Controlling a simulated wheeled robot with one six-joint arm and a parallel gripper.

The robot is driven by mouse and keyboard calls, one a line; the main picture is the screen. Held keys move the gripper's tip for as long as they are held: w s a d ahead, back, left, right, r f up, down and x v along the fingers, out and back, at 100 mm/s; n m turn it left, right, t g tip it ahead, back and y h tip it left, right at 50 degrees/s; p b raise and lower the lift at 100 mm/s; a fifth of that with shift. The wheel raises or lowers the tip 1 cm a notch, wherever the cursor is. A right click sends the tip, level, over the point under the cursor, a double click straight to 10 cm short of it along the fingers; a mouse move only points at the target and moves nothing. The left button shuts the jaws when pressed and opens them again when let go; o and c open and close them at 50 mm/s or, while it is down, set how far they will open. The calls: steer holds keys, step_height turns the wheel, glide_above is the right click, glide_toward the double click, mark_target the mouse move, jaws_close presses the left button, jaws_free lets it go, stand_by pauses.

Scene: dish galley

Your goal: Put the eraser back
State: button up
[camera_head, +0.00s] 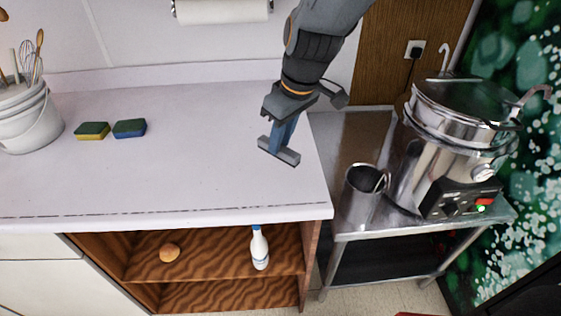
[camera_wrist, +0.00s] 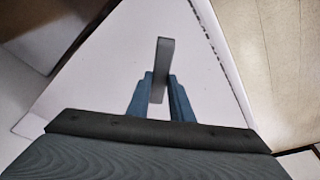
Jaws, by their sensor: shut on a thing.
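My gripper (camera_head: 282,143) points down over the right part of the white counter (camera_head: 200,180). Its blue fingers are shut on a plain grey bar, which I take to be the eraser (camera_head: 288,158). In the wrist view the eraser (camera_wrist: 164,50) stands out past the fingertips of my gripper (camera_wrist: 160,78), with a finger on each side of it. I cannot tell whether the eraser touches the counter or hangs just above it. No marked place for the eraser can be made out.
Two sponges (camera_head: 92,131) (camera_head: 130,128) and a white utensil bucket (camera_head: 28,115) are at the counter's left. A bottle (camera_head: 260,248) and a round brown thing (camera_head: 169,252) sit on the shelf below. A metal jug (camera_head: 360,195) and large pot (camera_head: 455,130) occupy the steel table.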

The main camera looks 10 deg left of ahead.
step_height(320, 180, down, 7)
steer(key=shift+f+p, duration=0.2)
steer(key=shift+p, duration=0.25)
steer(key=o, duration=0.9)
steer(key=b+v, duration=0.2)
steer(key=v, duration=1)
steer(key=shift+d, duration=0.1)
